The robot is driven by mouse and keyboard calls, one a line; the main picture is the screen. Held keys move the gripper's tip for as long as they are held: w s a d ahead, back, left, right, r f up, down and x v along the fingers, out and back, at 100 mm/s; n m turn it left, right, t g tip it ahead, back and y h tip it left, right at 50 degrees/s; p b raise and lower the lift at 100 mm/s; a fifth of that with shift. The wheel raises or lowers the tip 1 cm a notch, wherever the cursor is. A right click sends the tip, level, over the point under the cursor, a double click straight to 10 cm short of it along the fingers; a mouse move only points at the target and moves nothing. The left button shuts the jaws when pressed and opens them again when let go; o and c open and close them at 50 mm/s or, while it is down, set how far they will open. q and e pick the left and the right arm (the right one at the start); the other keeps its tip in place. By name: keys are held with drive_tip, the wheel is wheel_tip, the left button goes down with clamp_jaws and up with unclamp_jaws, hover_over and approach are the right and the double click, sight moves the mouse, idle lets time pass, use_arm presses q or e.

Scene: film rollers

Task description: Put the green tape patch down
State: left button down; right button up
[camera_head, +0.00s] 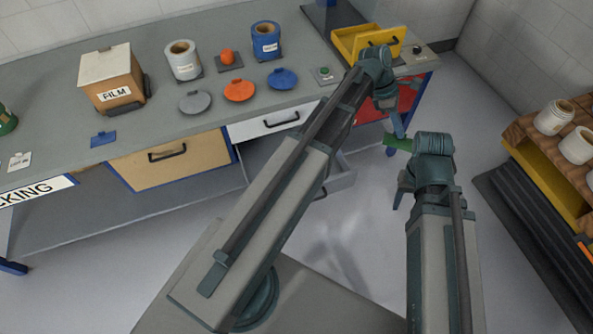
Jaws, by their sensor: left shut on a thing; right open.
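The green tape patch (396,143) is a small flat green piece, seen above the floor in front of the bench's right end. My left gripper (399,134) reaches down from the upper right of its arm and is shut on the patch. My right gripper (402,199) is open just below the patch, and its fingers are partly hidden by its own wrist. I cannot tell whether the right gripper touches the patch.
The grey bench holds a FILM box (110,80), a white roll (183,62), a blue roll (265,42) and grey, orange (239,90) and blue discs. A yellow drawer (352,38) stands open at the back right. A wooden rack (530,128) with white rolls is at right.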

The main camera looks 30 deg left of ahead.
use_arm(q)
drive_tip(key=s+a+f+n+t+y+b, duration=0.25)
drive_tip(key=a+f+n+t+b, duration=0.4)
drive_tip(key=a+f+b, duration=2.85)
drive_tip(key=shift+n+g, duration=0.55)
drive_tip(key=shift+g, duration=0.2)
drive_tip(key=f+b, duration=0.1)
drive_tip(key=f, duration=0.1)
drive_tip(key=f+b, duration=0.3)
drive_tip(key=f, duration=0.2)
drive_tip(key=shift+s+d+b, duration=0.25)
drive_tip(key=shift+d+b, duration=0.1)
drive_tip(key=shift+b, duration=0.05)
wheel_tip(320, 180, down, 4)
drive_tip(key=b, duration=0.3)
drive_tip(key=shift+r+b, duration=0.2)
drive_tip(key=shift+b, duration=0.15)
drive_tip(key=shift+f, duration=0.15)
drive_tip(key=c, duration=1)
unclamp_jaws()
